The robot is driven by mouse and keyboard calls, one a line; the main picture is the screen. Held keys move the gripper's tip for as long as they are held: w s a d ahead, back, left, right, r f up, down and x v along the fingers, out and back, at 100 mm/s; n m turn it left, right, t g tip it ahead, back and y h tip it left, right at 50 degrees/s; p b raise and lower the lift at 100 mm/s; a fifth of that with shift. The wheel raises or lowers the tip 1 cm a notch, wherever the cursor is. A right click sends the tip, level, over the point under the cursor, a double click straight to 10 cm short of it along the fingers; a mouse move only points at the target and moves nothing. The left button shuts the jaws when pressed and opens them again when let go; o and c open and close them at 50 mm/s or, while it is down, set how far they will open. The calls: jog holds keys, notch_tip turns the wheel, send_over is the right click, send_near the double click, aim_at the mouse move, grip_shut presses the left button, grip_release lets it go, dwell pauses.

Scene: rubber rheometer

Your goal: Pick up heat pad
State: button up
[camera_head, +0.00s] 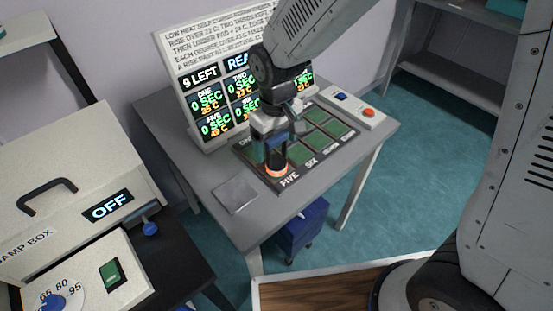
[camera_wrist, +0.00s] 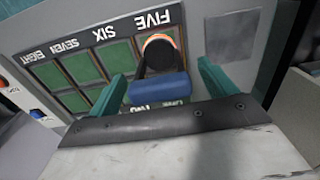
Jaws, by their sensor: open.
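The heat pad appears to be the dark piece with a glowing orange-and-white rim (camera_head: 276,171) standing on the board's FIVE square; it also shows in the wrist view (camera_wrist: 158,44). A blue block-shaped handle (camera_wrist: 159,87) is on its near side in the wrist view. My gripper (camera_head: 272,148) is above and around it, pointing down. In the wrist view its two teal fingers (camera_wrist: 163,76) stand apart on either side of the blue handle, with gaps showing. The board (camera_head: 322,139) has several green squares with labels. My gripper hides part of the board in the head view.
A display panel (camera_head: 196,77) stands at the table's back. A flat grey square (camera_head: 236,194) lies at the table's front left. A box with buttons (camera_head: 354,107) is at the back right. A lamp box reading OFF (camera_head: 70,190) is at left. A blue bin (camera_head: 304,229) is below.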

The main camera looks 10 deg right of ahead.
jog(key=shift+f, duration=0.7)
grip_shut()
jog(key=shift+r, duration=0.1)
